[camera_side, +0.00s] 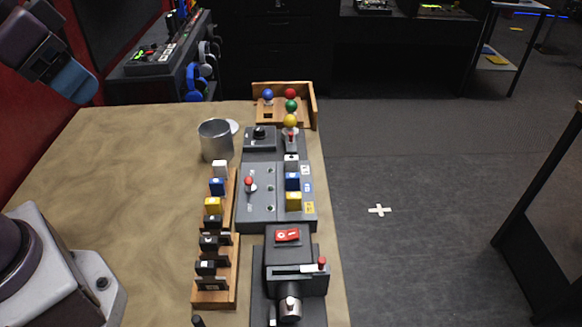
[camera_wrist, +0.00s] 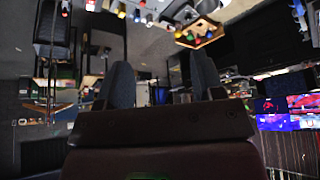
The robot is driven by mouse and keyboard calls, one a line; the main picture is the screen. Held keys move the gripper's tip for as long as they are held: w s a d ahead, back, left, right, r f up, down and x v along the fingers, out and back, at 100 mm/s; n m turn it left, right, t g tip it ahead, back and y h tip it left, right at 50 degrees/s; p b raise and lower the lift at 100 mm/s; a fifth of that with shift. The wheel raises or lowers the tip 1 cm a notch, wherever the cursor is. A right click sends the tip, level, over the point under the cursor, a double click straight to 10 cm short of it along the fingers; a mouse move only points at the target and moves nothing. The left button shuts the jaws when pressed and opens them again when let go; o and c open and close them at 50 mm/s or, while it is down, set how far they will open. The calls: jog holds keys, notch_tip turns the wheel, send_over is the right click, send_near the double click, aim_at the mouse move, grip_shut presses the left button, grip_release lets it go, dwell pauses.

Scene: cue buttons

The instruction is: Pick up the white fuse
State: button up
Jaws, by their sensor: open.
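A white fuse (camera_side: 220,168) stands at the far end of a wooden rack (camera_side: 229,256) in the side view. A blue fuse (camera_side: 217,187) and a yellow fuse (camera_side: 213,205) stand nearer in the same row. Another white block (camera_side: 291,162) sits in the grey panel (camera_side: 258,207), with blue and yellow blocks below it. My gripper (camera_wrist: 163,82) shows in the wrist view with its two fingers apart and nothing between them. I cannot make out the white fuse in the wrist view.
A metal cup (camera_side: 215,140) stands just beyond the rack. A wooden tray (camera_side: 284,88) with coloured balls is at the table's far end. A device with a red switch (camera_side: 287,235) stands right of the rack. The table's left half (camera_side: 140,170) is mostly clear.

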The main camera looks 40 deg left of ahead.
jog(key=n+g+y, duration=0.2)
jog(key=n+y, duration=0.1)
jog(key=n, duration=0.6)
send_near(291, 158)
jog(key=x, duration=0.4)
jog(key=shift+f, duration=0.35)
jog(key=shift+x, duration=2.95)
jog(key=shift+w, duration=0.15)
